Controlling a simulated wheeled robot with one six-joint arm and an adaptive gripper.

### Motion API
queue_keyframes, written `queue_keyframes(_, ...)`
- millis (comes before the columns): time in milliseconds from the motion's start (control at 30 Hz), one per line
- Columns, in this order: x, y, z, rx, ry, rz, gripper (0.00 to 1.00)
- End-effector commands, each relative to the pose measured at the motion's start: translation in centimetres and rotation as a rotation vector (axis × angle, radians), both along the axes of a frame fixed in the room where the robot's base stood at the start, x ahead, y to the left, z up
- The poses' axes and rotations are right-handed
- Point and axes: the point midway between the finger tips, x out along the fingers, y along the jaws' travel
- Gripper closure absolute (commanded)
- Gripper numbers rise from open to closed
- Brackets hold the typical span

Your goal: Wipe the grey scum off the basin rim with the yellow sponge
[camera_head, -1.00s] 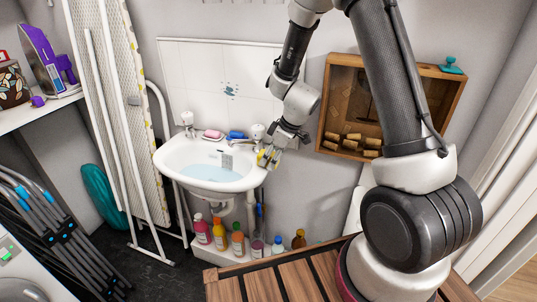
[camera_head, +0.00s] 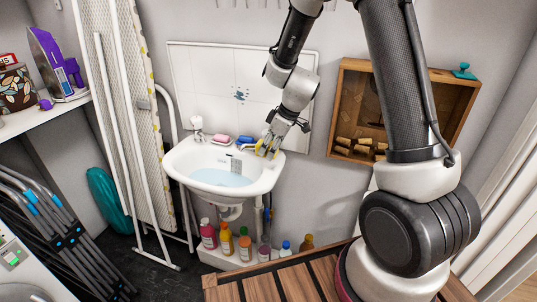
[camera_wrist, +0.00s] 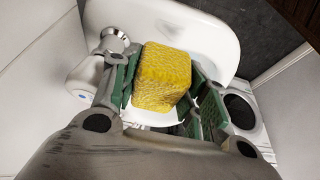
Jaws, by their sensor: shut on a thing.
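My gripper (camera_head: 267,150) is shut on the yellow sponge (camera_wrist: 163,78), which sits between the green-padded fingers in the wrist view. In the head view the sponge (camera_head: 262,148) is small and partly covered by the fingers. It is at the back right of the white basin (camera_head: 247,194), over or on the rim; I cannot tell whether it touches. The basin's white surface (camera_wrist: 218,35) shows beyond the sponge in the wrist view. A small grey patch (camera_head: 236,164) shows on the basin's inner back wall; I cannot tell whether it is scum.
The basin holds pale blue water (camera_head: 220,178). A left tap (camera_head: 196,128), pink soap (camera_head: 220,139) and a blue item (camera_head: 244,140) stand along the back. A wooden wall box (camera_head: 408,95) hangs to the right. Several bottles (camera_head: 226,238) stand below; an ironing board (camera_head: 132,110) leans left.

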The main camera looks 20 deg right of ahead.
Motion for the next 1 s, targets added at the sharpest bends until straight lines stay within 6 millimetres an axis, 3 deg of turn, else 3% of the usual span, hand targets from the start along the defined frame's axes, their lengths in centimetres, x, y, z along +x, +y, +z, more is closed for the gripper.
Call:
queue_keyframes(400, -0.1, -0.7, 3.3, 0.0, 0.0, -0.001, 0.82)
queue_keyframes(1000, 0.5, -0.6, 3.2, -0.001, 0.0, -0.001, 0.82)
